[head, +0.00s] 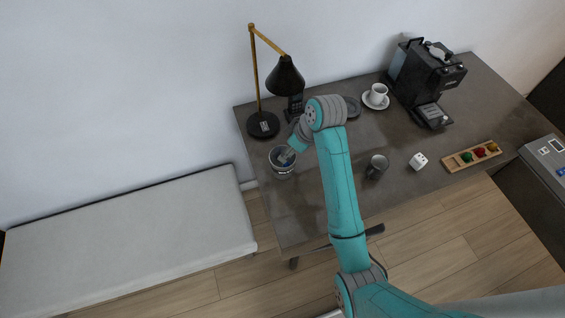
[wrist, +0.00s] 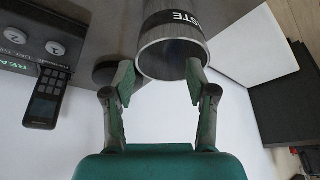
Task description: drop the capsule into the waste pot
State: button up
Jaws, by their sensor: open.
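The waste pot (head: 283,172) is a grey cylinder with a dark label near the left end of the vanity. In the wrist view the pot (wrist: 172,60) shows its round rim, with "STE" readable on its black band. My gripper (head: 287,156) is at the pot's mouth in the head view. I cannot pick out a single loose capsule. Several coloured capsules (head: 480,152) sit in a wooden tray (head: 458,163) at the right. The pot's inside is mostly hidden.
A black lamp (head: 263,125) stands just behind the pot, with a phone (head: 294,108) beside it. A dark mug (head: 377,167), a white cube (head: 418,161), a cup on a saucer (head: 377,95) and a coffee machine (head: 427,72) stand further right. A pale bench (head: 130,235) lies left.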

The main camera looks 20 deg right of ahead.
jog(key=shift+s+d+r, duration=0.1)
jog(key=shift+d+r, duration=0.05)
jog(key=shift+r, duration=0.35)
jog(key=s+d, duration=0.7)
jog(key=s, duration=0.2)
jog(key=shift+s+d, duration=0.25)
